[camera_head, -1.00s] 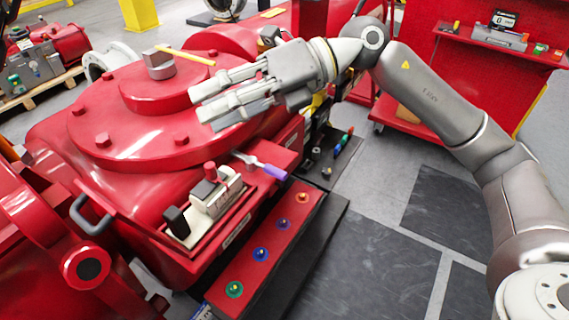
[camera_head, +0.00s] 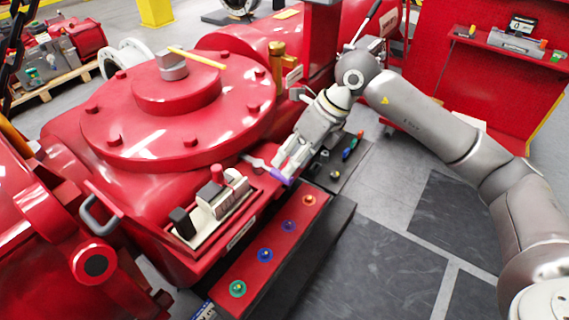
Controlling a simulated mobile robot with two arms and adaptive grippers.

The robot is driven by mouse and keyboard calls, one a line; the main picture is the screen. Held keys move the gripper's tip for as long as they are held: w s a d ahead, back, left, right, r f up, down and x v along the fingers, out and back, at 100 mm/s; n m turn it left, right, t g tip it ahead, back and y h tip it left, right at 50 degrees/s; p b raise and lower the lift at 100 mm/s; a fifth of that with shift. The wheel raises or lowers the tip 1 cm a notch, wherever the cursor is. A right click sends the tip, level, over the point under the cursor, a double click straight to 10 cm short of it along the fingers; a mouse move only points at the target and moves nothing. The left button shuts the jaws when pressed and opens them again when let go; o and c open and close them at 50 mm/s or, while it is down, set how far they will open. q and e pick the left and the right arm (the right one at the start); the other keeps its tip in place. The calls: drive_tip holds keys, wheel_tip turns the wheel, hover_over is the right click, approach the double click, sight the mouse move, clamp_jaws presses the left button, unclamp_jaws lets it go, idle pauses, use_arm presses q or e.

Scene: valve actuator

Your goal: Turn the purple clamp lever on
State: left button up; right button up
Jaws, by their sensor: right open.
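The clamp lever with a purple handle (camera_head: 281,178) lies on a red ledge of the valve actuator (camera_head: 118,172). Its pale metal arm (camera_head: 254,162) points up and left. My right gripper (camera_head: 284,168) reaches down from the upper right, its fingers open and at the purple handle. The fingers partly overlap the lever in view, and I cannot tell whether they touch it. My left gripper is not in view.
A white block with a red knob (camera_head: 217,193) stands left of the lever. A red strip with several coloured buttons (camera_head: 265,254) runs below it. A red cart (camera_head: 470,80) stands at the upper right. The dark floor mats (camera_head: 385,250) are clear.

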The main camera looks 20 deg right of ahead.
sight(265, 169)
drive_tip(key=shift+p+x, duration=0.5)
drive_tip(key=shift+x, duration=1.65)
drive_tip(key=shift+c, duration=0.5)
clamp_jaws()
